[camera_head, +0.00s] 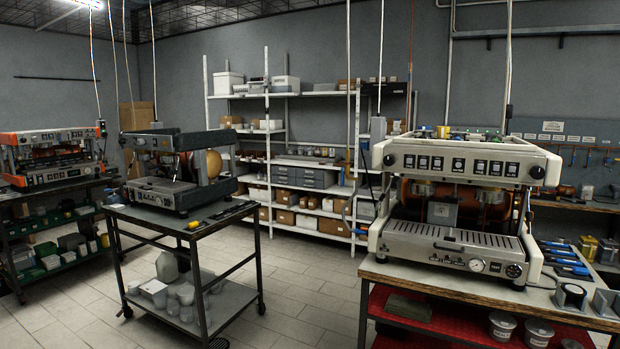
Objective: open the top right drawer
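A block of small dark grey drawers (300,178) sits on the middle level of the metal shelving at the back wall. The drawers are in rows and look shut; they are small and far off, so their handles are hard to make out. I cannot tell for certain that these are the drawers the task names. No other clear drawer fronts show. My gripper is not in view.
A cart (226,220) with a dark boiler machine (176,170) stands at left centre. A workbench (400,275) with a cream espresso machine (460,205) stands at right. Another machine (52,158) is far left. Tiled floor (300,290) between cart and bench is clear.

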